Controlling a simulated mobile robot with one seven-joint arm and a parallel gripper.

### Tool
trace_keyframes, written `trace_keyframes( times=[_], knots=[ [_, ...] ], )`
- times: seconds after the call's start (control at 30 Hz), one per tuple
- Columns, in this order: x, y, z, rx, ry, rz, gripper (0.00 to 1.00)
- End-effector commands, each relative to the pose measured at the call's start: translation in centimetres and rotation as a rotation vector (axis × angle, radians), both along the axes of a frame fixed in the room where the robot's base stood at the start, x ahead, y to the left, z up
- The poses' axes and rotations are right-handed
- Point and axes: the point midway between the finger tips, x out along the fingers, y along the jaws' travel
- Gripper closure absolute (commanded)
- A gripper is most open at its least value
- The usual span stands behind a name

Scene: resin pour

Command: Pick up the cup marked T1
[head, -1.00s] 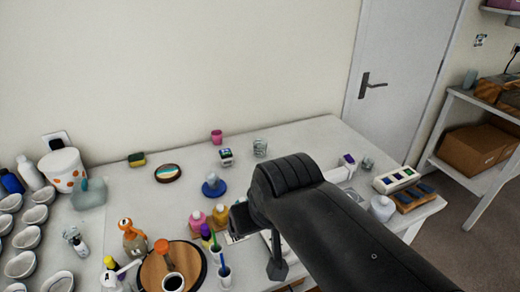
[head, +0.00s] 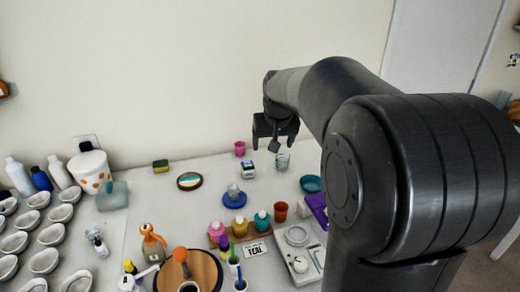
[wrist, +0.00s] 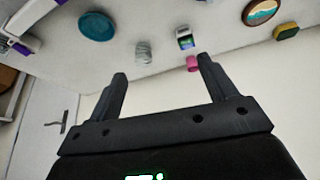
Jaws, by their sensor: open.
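No T1 mark is readable on any cup. Clear cups (head: 283,161), apparently stacked, stand at the back of the bench and show in the wrist view (wrist: 143,51). A pink cup (head: 240,148) stands left of them; it also shows in the wrist view (wrist: 193,64). Another clear cup (head: 233,191) sits on a blue round base, and an orange-brown cup (head: 281,211) stands nearer the front. My gripper (head: 275,146) is open and empty, raised near the back wall. In the wrist view its fingers (wrist: 162,68) are apart with nothing between them.
A small dark-and-white box (head: 248,170) lies between the pink and clear cups. A teal bowl (head: 311,184), a scale (head: 298,262) and coloured bottles (head: 239,226) stand nearer. My arm hides the bench's right side.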

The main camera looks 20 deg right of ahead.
Motion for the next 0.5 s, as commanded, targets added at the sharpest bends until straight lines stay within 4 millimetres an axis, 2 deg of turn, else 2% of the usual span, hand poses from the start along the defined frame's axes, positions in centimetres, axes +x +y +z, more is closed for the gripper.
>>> trace_keyframes(
  times=[0.03, 0.1, 0.3, 0.5],
  knots=[
    [1.8, -1.0, -0.9, 0.002, 0.008, -0.012, 0.23],
    [4.1, -2.3, -1.9, 0.004, 0.013, -0.025, 0.23],
    [10.1, -6.4, -5.7, 0.009, 0.025, -0.064, 0.23],
    [14.2, -9.8, -9.5, 0.015, 0.034, -0.094, 0.23]
  ],
)
